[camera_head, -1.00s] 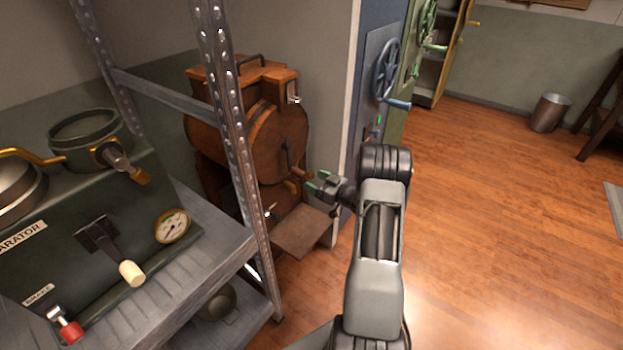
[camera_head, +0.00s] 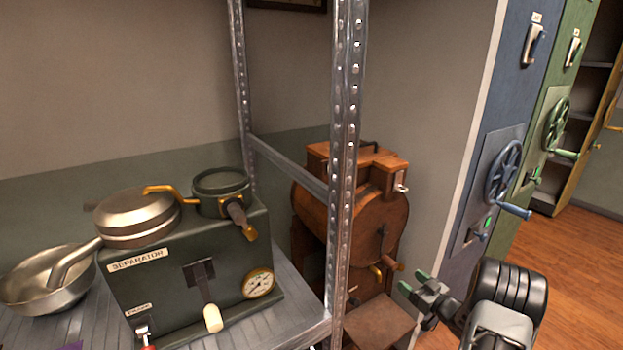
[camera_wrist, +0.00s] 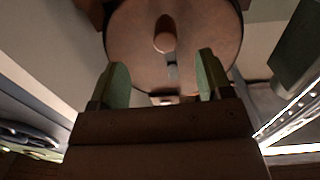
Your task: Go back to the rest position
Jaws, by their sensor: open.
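My gripper (camera_head: 417,285) is at the lower right of the head view, in front of the brown wooden drum machine (camera_head: 362,220). Its two green fingertips are apart with nothing between them. In the wrist view my gripper (camera_wrist: 162,85) also shows open and empty. Beyond its fingers is the round face of the drum machine (camera_wrist: 205,40) with a knob at its middle. I see a gap between the fingertips and the machine in the head view. The lower part of my arm is cut off by the picture's edge.
The shelf holds a green separator (camera_head: 180,270) and a metal bowl (camera_head: 45,280). Blue (camera_head: 495,130) and green cabinets with handwheels stand at right. Wooden floor (camera_head: 585,260) is open at far right.

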